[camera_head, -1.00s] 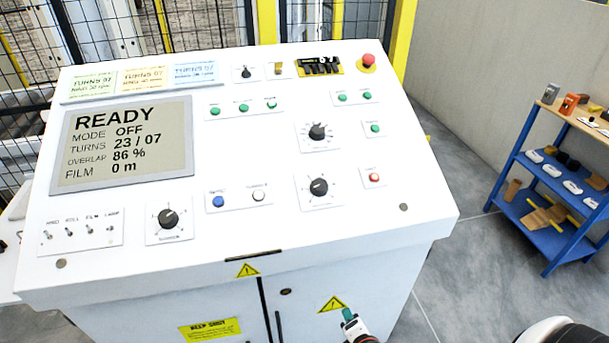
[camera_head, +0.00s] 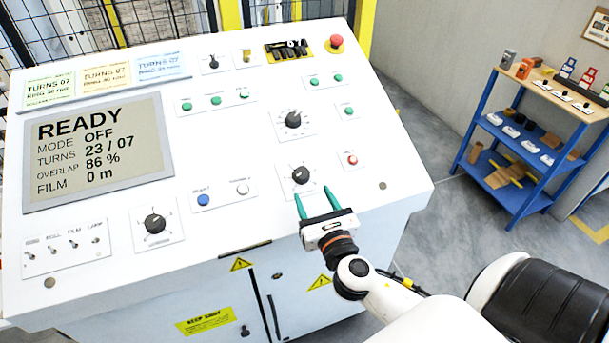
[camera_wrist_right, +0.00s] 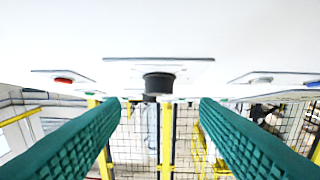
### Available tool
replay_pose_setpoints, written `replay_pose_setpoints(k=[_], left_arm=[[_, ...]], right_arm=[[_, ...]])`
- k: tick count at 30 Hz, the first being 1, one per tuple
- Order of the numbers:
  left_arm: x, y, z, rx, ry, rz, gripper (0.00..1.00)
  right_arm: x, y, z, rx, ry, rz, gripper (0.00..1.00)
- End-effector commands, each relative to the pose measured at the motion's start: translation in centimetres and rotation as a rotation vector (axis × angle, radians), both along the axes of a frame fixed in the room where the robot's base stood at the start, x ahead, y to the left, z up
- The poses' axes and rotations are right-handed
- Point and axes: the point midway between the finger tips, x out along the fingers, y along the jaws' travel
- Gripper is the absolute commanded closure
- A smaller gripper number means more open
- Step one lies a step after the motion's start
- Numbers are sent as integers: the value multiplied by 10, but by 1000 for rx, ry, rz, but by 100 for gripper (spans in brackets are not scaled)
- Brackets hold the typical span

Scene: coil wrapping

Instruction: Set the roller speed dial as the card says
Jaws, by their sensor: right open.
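The white control panel (camera_head: 235,150) carries black dials at its lower middle (camera_head: 300,176), middle (camera_head: 293,119) and lower left (camera_head: 154,223). Their labels are too small to read. A green card (camera_head: 49,91), a yellow card (camera_head: 108,80) and a blue card (camera_head: 162,67) stand at the top left; their large line reads TURNS 07, the smaller lines are unclear. My right gripper (camera_head: 315,197) is open and empty, its green fingertips just short of the lower middle dial. In the right wrist view a black knob (camera_wrist_right: 158,83) lies ahead between the spread fingers. My left gripper is out of view.
The screen (camera_head: 98,150) reads READY, MODE OFF, TURNS 23 / 07, OVERLAP 86 %, FILM 0 m. A red lit button (camera_head: 351,159) sits right of the dial, blue (camera_head: 203,199) and white (camera_head: 243,188) buttons left. A blue shelf (camera_head: 520,150) stands at the right.

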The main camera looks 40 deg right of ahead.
Motion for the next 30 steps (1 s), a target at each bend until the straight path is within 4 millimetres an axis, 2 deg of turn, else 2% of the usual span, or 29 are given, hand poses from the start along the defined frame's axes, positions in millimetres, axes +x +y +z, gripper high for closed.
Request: replay_pose_setpoints(k=[3, 9, 15, 22, 23, 30], left_arm=[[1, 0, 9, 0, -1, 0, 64], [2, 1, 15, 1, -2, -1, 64], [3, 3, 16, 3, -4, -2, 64], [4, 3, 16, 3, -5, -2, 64], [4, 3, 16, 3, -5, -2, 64], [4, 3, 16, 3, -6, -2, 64]], right_arm=[[25, -7, 4, -1, -2, -1, 44], [52, -15, 1, 2, -1, -1, 44], [63, -17, 0, 2, 0, 0, 44], [63, -17, -1, 3, 1, 0, 44], [63, -17, -1, 3, 1, 0, 46], [63, -17, 0, 3, 1, 0, 85]])
